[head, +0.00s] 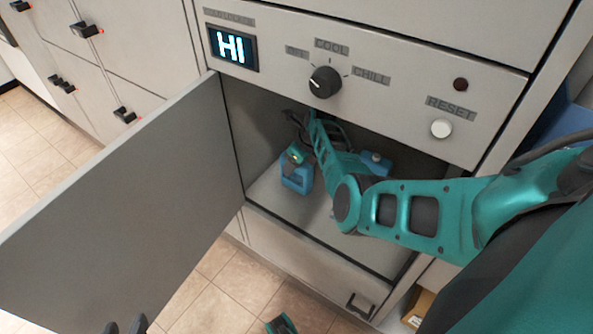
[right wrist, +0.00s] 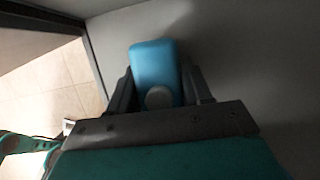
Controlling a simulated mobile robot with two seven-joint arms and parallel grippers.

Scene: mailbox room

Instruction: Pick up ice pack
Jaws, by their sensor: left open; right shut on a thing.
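A blue ice pack (head: 297,177) is inside the open compartment, toward its left side. My right arm reaches in from the right, and its hand is above this pack, partly hiding it. In the right wrist view my right gripper (right wrist: 157,88) is shut on a blue ice pack (right wrist: 154,62) with a round grey cap, its fingers on either side. A second blue pack (head: 376,160) is deeper in the compartment to the right, partly behind my arm. My left gripper (head: 125,327) shows only its dark fingertips at the bottom edge, apart and empty.
The grey compartment door (head: 125,205) stands wide open to the left. A control panel with a display (head: 233,47), a dial (head: 325,82) and a white reset button (head: 441,128) lies just above the opening. Tiled floor (head: 235,300) is below.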

